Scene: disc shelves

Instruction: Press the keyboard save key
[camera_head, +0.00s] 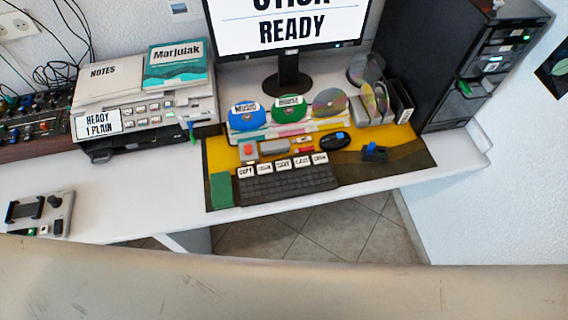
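The dark keyboard (287,186) lies on the front part of a yellow and dark desk mat. A row of several white labelled keys (282,165) stands along its back edge. The leftmost label reads COPY. The other labels are too small to read surely, so I cannot tell which one is the save key. The monitor (297,28) behind shows READY under a cut-off line that looks like STICK. Neither of my grippers shows in this view.
A printer (150,118) with notes and a book stands left. A black computer tower (445,60) stands right. The white desk front left of the mat (140,190) is mostly clear.

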